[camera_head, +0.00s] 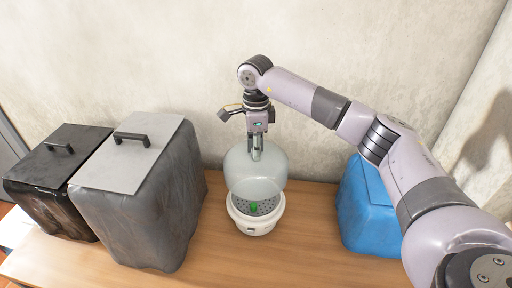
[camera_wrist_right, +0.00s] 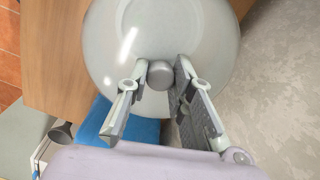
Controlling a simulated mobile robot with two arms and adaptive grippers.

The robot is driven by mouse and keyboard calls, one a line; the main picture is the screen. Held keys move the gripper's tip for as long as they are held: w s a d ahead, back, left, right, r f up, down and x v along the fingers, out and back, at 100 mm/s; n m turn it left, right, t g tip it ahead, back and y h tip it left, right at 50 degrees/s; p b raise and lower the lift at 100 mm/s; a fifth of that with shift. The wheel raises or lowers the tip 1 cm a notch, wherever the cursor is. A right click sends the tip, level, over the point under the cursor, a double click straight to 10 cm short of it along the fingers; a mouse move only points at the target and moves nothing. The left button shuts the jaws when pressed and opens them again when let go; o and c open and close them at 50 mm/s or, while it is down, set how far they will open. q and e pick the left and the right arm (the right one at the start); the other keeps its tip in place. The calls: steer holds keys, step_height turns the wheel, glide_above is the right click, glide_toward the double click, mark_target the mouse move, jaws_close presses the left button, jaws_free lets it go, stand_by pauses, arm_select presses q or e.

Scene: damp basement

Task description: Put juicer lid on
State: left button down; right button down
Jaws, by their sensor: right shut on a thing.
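The juicer base (camera_head: 254,215) is white and round and stands upright on the wooden table, with a grey perforated basket inside and something green in its middle. The clear dome lid (camera_head: 257,168) is above the base; its lower rim overlaps the base's opening in the head view, and I cannot tell whether they touch. My right gripper (camera_head: 256,152) comes down from above and is shut on the lid's knob. In the right wrist view the grey knob (camera_wrist_right: 160,73) sits between the fingers, with the lid (camera_wrist_right: 165,30) behind. My left gripper is not in view.
A large grey bin (camera_head: 140,200) and a black bin (camera_head: 50,185) stand to the left of the juicer. A blue container (camera_head: 365,215) stands to the right, under my right arm. The table (camera_head: 300,250) is clear in front, and a wall rises behind.

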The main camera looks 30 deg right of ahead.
step_height(320, 180, down, 2)
steer(key=shift+f+b, duration=0.1)
steer(key=shift+b, duration=0.65)
steer(key=shift+f+b, duration=0.5)
steer(key=shift+f, duration=0.35)
steer(key=shift+f, duration=0.1)
steer(key=shift+f+b, duration=2.6)
steer(key=shift+f, duration=1.2)
steer(key=shift+f, duration=0.2)
steer(key=c, duration=1.3)
jaws_free()
